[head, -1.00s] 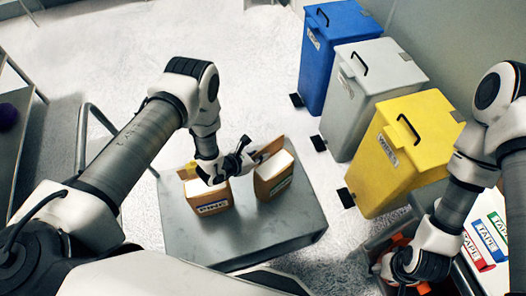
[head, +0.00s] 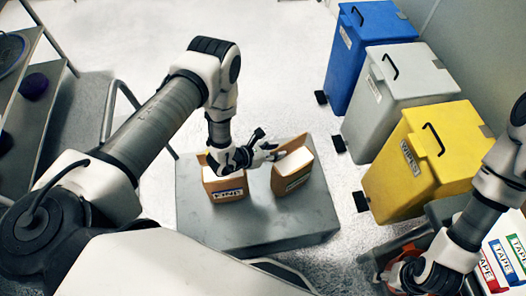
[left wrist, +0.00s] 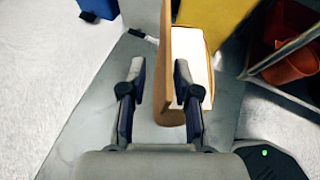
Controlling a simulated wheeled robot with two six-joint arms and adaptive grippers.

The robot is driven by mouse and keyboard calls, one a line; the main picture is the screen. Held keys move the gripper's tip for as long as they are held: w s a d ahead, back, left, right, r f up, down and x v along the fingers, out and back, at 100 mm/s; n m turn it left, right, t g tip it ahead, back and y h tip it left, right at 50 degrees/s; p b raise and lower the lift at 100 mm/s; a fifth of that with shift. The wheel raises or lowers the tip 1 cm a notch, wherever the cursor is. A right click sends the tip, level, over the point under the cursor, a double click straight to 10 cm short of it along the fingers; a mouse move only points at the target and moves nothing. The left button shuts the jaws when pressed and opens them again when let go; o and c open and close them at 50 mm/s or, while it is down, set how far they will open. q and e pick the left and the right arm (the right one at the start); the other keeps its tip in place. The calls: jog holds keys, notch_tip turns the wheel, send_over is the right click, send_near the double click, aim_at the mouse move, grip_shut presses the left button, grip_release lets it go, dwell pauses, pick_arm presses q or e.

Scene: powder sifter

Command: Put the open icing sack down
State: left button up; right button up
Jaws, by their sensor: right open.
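Two open brown paper sacks with white contents stand upright on the grey table (head: 255,228): a left sack (head: 224,187) and a right sack (head: 293,175). The labels are too small to tell which is icing. My left gripper (head: 270,152) is at the upper left edge of the right sack. In the left wrist view its fingers (left wrist: 160,75) are apart, on either side of that sack's raised brown flap (left wrist: 164,55), with a gap visible on the left. My right gripper (head: 400,272) is low at the right, by a red object; its fingers are mostly hidden.
Blue (head: 366,45), grey (head: 400,92) and yellow (head: 425,155) lidded bins stand at the back right. Tape boxes (head: 503,262) lie at the lower right. A metal rail (head: 130,95) and a shelf (head: 30,110) are at the left. The table's front is clear.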

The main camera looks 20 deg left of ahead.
pick_arm(q)
jog(key=v, duration=0.9)
jog(key=s+d+m+g+h, duration=0.1)
jog(key=s+d+m+g, duration=0.2)
jog(key=s, duration=0.4)
jog(key=s+d+m+g, duration=0.2)
jog(key=s+m+g, duration=0.1)
jog(key=s+g, duration=0.4)
jog(key=s+d+m+g+h, duration=0.1)
jog(key=s+d+m+g, duration=0.15)
jog(key=s, duration=0.55)
jog(key=s+a+m+g+y, duration=0.4)
jog(key=s+a+m+y, duration=0.45)
jog(key=a+m, duration=0.45)
jog(key=w+d+m+t, duration=0.1)
jog(key=w+m+t, duration=0.5)
jog(key=w, duration=0.4)
jog(key=shift+w+d+m+t, duration=0.15)
jog(key=shift+d+m+t, duration=0.15)
jog(key=shift+m, duration=0.45)
jog(key=shift+r+y, duration=0.1)
jog(key=shift+y, duration=0.25)
